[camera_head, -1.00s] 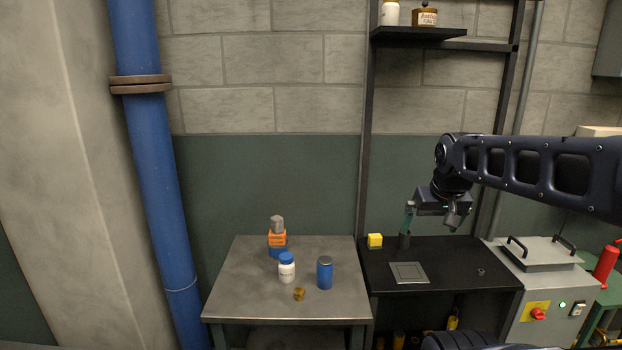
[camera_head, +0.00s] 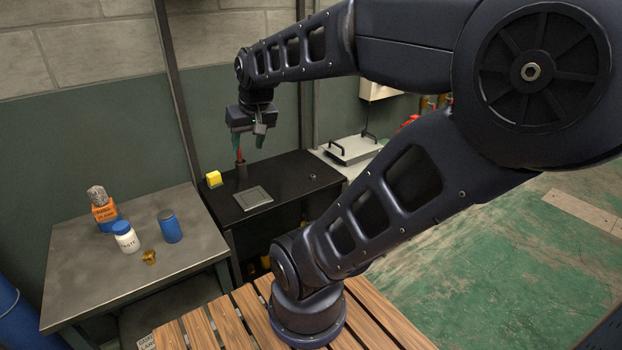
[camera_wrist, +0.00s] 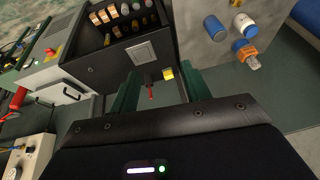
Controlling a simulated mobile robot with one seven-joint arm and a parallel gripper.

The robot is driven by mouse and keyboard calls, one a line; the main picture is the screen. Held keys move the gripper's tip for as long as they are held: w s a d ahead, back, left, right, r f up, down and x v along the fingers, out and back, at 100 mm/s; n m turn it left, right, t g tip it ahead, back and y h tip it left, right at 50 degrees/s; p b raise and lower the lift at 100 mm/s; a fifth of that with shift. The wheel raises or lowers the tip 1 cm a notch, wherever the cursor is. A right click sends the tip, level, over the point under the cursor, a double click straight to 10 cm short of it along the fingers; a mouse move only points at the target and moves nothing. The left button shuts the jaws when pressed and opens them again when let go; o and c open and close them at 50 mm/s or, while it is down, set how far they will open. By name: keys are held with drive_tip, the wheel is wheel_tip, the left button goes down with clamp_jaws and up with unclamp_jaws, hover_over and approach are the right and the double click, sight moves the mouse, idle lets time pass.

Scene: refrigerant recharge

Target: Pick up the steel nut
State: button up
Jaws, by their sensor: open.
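A small grey ring, which looks like the steel nut (camera_head: 312,176), lies on the right part of the black table (camera_head: 287,196) in the head view. My gripper (camera_head: 250,143) is open, with green fingers pointing down over the back left of this table. It is to the left of the nut and apart from it. In the wrist view my gripper (camera_wrist: 160,90) shows nothing held between its fingers. A dark holder (camera_head: 241,172) with a red-tipped item stands below the fingers. I cannot clearly make out the nut in the wrist view.
A yellow block (camera_head: 213,179) and a flat grey plate (camera_head: 253,198) are on the black table. The grey table (camera_head: 80,262) at left bears a blue can (camera_head: 170,228), a white jar (camera_head: 126,240) and a brass piece (camera_head: 149,257). A grey lidded box (camera_head: 350,150) stands right.

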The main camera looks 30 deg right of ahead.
drive_tip(key=w+d+f+m+y, duration=0.1)
drive_tip(key=w+d+f, duration=0.1)
drive_tip(key=w, duration=0.4)
drive_tip(key=w+d+f+m+y, duration=0.1)
drive_tip(key=w+d+f+m, duration=0.15)
drive_tip(key=w, duration=0.35)
drive_tip(key=m+g+h, duration=0.2)
drive_tip(key=m+h, duration=0.4)
drive_tip(key=m, duration=0.1)
approach(312, 176)
drive_tip(key=shift+w+d+f, duration=0.1)
drive_tip(key=shift+d+f, duration=0.3)
drive_tip(key=shift+f, duration=0.3)
drive_tip(key=shift+d+f, duration=0.4)
drive_tip(key=shift+f, duration=0.25)
drive_tip(key=shift+a+x, duration=0.15)
drive_tip(key=shift+x, duration=1.15)
drive_tip(key=shift+a+x, duration=0.15)
drive_tip(key=shift+x, duration=1.15)
drive_tip(key=shift+w+f, duration=0.1)
drive_tip(key=shift+c, duration=0.5)
clamp_jaws()
